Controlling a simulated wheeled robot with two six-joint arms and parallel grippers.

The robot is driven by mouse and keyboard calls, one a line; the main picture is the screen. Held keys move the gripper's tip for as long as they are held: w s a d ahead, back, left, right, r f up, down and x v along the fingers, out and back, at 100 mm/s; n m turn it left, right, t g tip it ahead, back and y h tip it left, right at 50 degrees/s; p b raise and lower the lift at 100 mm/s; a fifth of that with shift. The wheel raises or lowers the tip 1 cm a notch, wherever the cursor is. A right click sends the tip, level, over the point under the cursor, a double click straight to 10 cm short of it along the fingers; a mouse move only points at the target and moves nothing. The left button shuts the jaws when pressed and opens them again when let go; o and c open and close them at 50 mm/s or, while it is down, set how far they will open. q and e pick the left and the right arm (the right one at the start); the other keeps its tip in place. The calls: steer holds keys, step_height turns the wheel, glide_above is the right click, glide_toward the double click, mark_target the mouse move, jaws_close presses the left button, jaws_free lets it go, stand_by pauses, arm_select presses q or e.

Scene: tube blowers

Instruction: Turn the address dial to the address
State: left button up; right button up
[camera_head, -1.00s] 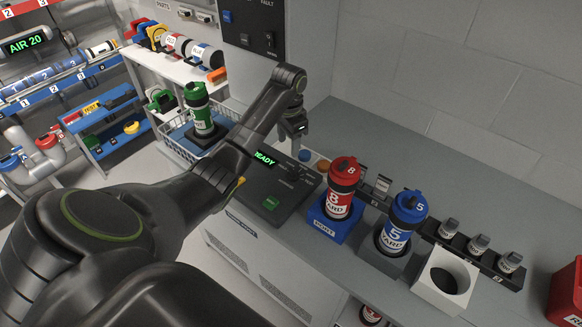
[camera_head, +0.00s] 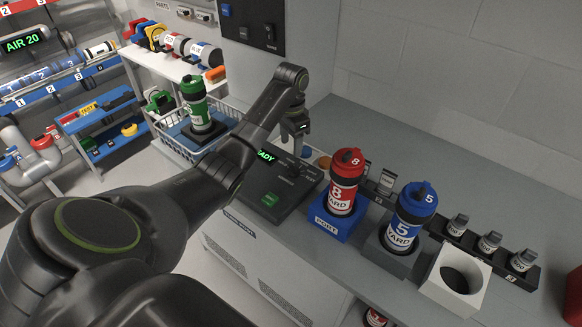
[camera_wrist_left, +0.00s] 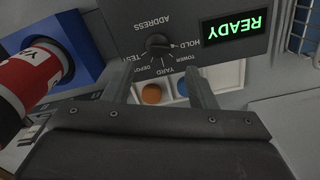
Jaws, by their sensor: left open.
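The address dial (camera_wrist_left: 157,44) is a dark round knob on the grey control panel, shown upside down in the left wrist view. Labels HOLD, TOWER, YARD, DEPOT and TEST surround it; its pointer seems to face HOLD. In the head view the dial (camera_head: 294,163) is small, just below my left gripper (camera_head: 296,147). In the left wrist view my open left gripper (camera_wrist_left: 156,78) has one finger to each side of the dial area, with nothing between them. The fingers appear apart from the knob. My right gripper is out of view.
A green READY display (camera_wrist_left: 235,25) is on the panel. A red carrier (camera_head: 345,182) stands in the blue port (camera_head: 334,226) beside the panel, and a blue carrier (camera_head: 410,218) to its right. A green carrier (camera_head: 197,103) stands in a wire basket.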

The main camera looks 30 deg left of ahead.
mark_target(292, 166)
arm_select(q)
step_height(292, 166, down, 9)
steer(key=shift+r+p, duration=0.2)
steer(key=shift+p, duration=0.35)
steer(key=c, duration=1)
steer(key=shift+o, duration=0.2)
steer(key=shift+r+m, duration=0.1)
steer(key=shift+m, duration=0.2)
steer(key=shift+w+m+p, duration=0.1)
steer(key=shift+m+p, duration=0.75)
steer(key=shift+m, duration=0.35)
steer(key=shift+w+m+p, duration=0.15)
steer(key=shift+m+p, duration=0.35)
steer(key=shift+m, duration=1.4)
